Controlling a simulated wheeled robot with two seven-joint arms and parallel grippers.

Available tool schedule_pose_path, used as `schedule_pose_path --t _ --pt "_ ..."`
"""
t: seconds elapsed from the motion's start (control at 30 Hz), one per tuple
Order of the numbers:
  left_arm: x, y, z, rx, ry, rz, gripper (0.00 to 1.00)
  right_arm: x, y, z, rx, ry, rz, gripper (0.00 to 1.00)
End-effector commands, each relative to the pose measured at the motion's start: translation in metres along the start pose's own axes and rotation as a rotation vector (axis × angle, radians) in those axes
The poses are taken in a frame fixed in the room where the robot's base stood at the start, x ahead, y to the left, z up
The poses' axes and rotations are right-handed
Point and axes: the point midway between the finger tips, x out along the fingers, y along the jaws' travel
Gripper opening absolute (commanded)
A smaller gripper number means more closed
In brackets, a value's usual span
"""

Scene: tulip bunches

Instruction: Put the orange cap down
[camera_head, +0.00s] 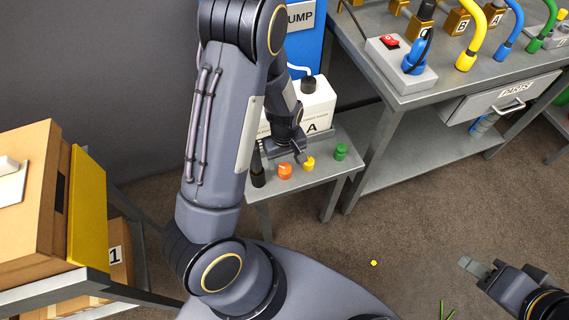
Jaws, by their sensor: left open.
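The orange cap (285,171) stands on the small grey side table (330,172), near its front edge. My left gripper (292,156) is open just behind and above the orange cap. No cap shows between its fingers, though part of the gripper is hidden by its own wrist. A yellow cap (309,163) and a green cap (340,152) stand to the right of the orange cap. My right gripper (481,265) is at the lower right above the floor, far from the caps; its jaw opening is unclear.
A white container marked A (318,105) stands behind the caps, and a dark upright cylinder (258,172) to their left. A workbench (455,85) with colored hoses is at the right. A shelf with a yellow panel (87,210) is at the left. A small yellow piece (374,263) lies on the floor.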

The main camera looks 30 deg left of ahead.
Motion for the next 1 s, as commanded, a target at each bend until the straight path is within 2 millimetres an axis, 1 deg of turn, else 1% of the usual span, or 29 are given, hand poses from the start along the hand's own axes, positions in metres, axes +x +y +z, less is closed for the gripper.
schedule_pose_path --t 0.03,0.1,0.2,0.33,0.5,1.0 --pt "-0.015 0.001 0.000 0.001 0.003 0.005 0.61 -0.004 -0.002 -0.002 0.000 0.000 0.000 0.36" --pt "-0.030 0.001 0.000 0.001 0.003 0.004 0.61 -0.006 -0.003 -0.003 0.000 0.000 0.000 0.36" --pt "-0.048 0.001 0.000 0.002 0.002 0.004 0.61 -0.009 -0.004 -0.004 0.000 0.000 0.000 0.36" --pt "-0.065 0.001 0.000 0.001 0.001 0.003 0.61 -0.011 -0.005 -0.005 0.000 0.000 0.000 0.36" --pt "-0.073 0.000 0.000 -0.001 0.000 0.000 0.61 -0.012 -0.005 -0.006 0.000 0.000 0.000 0.36" --pt "-0.073 0.000 0.000 0.000 0.000 0.000 0.61 -0.012 -0.005 -0.006 0.000 0.000 0.000 0.36"
